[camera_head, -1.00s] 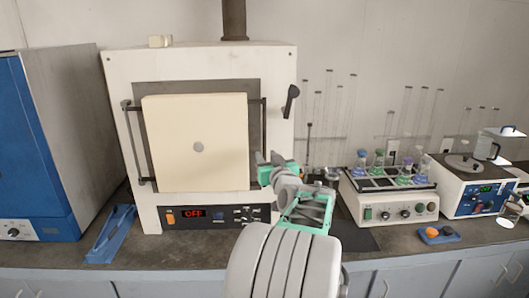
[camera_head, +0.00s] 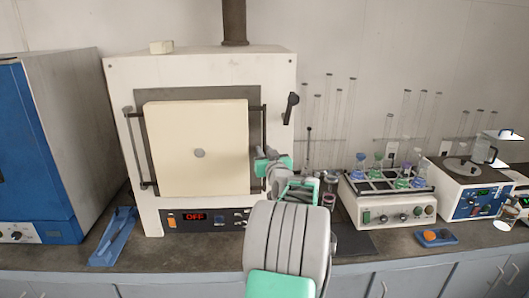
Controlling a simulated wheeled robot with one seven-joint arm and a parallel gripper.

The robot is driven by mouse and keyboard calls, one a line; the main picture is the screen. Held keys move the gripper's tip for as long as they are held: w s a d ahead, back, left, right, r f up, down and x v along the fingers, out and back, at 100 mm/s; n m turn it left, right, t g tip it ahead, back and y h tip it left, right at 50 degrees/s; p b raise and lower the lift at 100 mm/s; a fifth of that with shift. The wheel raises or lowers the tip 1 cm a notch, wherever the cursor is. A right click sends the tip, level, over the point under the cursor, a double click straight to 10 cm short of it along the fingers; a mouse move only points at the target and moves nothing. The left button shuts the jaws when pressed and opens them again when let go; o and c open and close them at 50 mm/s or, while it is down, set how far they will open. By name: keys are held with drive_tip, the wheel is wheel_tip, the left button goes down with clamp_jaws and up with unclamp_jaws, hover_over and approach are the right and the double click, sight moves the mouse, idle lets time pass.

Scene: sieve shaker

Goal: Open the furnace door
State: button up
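The furnace (camera_head: 200,72) is a white box standing on the counter, with a control panel showing "OFF" below its front. Its cream door (camera_head: 198,150) covers most of the dark opening and sits in a black side frame. A black handle (camera_head: 291,108) is at the upper right of the furnace front. My gripper (camera_head: 262,162) is by the right edge of the door, below the handle and apart from it. My arm hides part of the furnace's lower right and the panel's right end. The finger gap is too small to read.
A blue and grey cabinet (camera_head: 45,150) stands at left, with a blue tray (camera_head: 113,236) beside it. To the right are glass cylinders, a shaker (camera_head: 390,208) holding flasks, and a blue-fronted device (camera_head: 475,200).

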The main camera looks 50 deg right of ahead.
clamp_jaws()
idle(1.0)
